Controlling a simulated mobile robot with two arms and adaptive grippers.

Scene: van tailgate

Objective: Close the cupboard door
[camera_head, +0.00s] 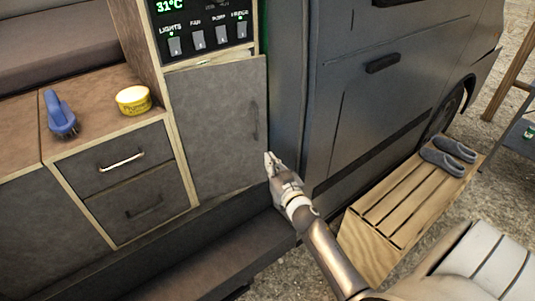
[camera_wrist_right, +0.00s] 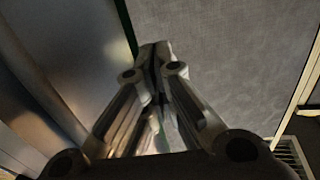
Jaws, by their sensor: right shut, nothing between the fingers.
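The cupboard door (camera_head: 217,130) is a dark grey panel below the control panel, with a vertical dark handle near its right edge. My right gripper (camera_head: 270,160) is shut and empty at the door's lower right edge. In the right wrist view the shut fingertips (camera_wrist_right: 155,52) are in front of the grey door (camera_wrist_right: 225,60), close to its edge. I cannot tell whether they touch it. My left gripper is not in view.
The grey van side (camera_head: 370,90) is close on the right. A slatted wooden crate (camera_head: 400,200) carries grey shoes (camera_head: 448,157).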

